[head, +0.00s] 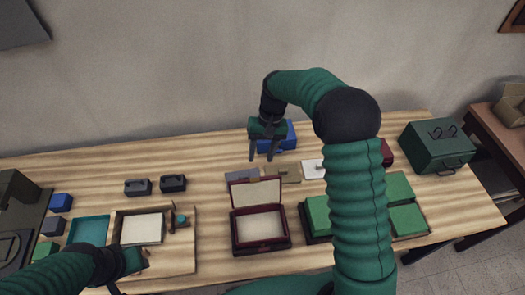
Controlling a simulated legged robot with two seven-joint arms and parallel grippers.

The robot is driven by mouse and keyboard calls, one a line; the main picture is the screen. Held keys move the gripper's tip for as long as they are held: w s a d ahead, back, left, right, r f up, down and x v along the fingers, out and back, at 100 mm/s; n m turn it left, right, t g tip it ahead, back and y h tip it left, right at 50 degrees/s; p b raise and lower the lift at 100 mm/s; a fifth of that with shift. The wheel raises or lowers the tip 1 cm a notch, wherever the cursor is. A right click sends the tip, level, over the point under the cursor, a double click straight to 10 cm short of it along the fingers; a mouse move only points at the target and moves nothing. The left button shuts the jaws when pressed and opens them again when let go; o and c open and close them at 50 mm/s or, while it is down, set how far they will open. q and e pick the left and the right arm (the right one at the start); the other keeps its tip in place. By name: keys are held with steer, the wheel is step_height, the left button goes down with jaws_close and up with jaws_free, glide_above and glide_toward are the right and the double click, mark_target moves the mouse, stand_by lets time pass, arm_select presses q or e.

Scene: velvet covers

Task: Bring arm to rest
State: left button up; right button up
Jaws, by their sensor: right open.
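My right arm rises from the bottom and bends over the table. Its gripper (261,157) hangs fingers-down, open and empty, near the back of the table. A blue box (287,138) stands right behind it, partly hidden by the gripper. My left gripper (134,262) is low at the left, over the front edge of a wooden tray (180,262). Its fingers are mostly hidden, so I cannot tell whether it is open. An open dark red box (261,227) with a pale lining stands at the middle front of the table (215,160).
Two dark handled blocks (173,183) lie left of centre. Green-topped boxes (407,220) stand at the right, partly behind my right arm. A dark green chest (437,147) stands at the far right end. The table's back left is clear.

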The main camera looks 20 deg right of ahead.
steer(key=v, duration=0.2)
steer(key=shift+d+r, duration=0.15)
steer(key=shift+r, duration=0.2)
steer(key=s+a+f+n+t+h+b, duration=0.1)
steer(key=s+a+f+b, duration=0.1)
steer(key=s, duration=0.7)
steer(key=s+a+f+n+t+h+b, duration=0.1)
steer(key=s+f+n+t+b, duration=0.1)
steer(key=s+f+b, duration=0.2)
steer(key=s+f, duration=0.3)
steer(key=s, duration=0.2)
steer(key=shift+s+a+f+t+h, duration=0.15)
steer(key=shift+s+a+t+h, duration=0.05)
steer(key=shift+a+t+h, duration=0.15)
steer(key=shift+s+a, duration=0.1)
steer(key=shift+a, duration=0.05)
